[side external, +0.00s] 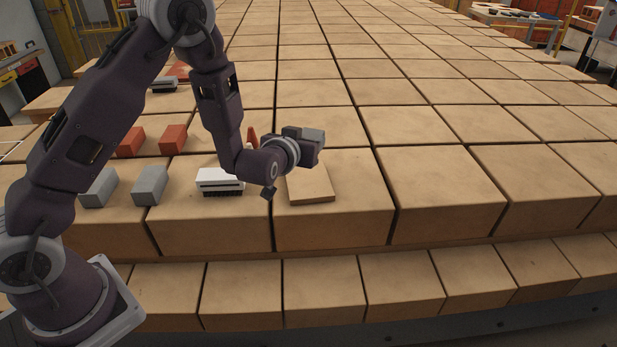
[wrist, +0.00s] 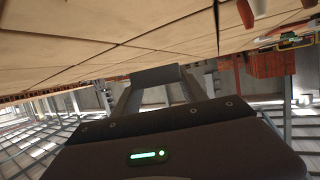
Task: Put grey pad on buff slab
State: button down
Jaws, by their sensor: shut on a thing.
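The buff slab (side external: 312,186) lies flat on the large tan blocks near the front edge in the side external view. My gripper (side external: 308,146) is above and slightly behind it, turned sideways. It is shut on the grey pad (side external: 313,134), which shows partly beside the gripper, clear of the slab. In the wrist view the grey pad (wrist: 155,76) spans the tips of the two fingers. The slab cannot be made out in the wrist view.
Two grey blocks (side external: 149,186) stand left of a white brush-like object (side external: 220,181). Two red-orange bricks (side external: 173,138) lie behind them. A small orange piece (side external: 252,137) is behind my wrist. The tan surface to the right is clear.

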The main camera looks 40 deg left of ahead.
aim_at(306, 182)
notch_tip(306, 182, down, 9)
jog(key=shift+f, duration=0.1)
jog(key=shift+f, duration=0.2)
jog(key=c, duration=0.6)
grip_release()
jog(key=shift+r, duration=0.1)
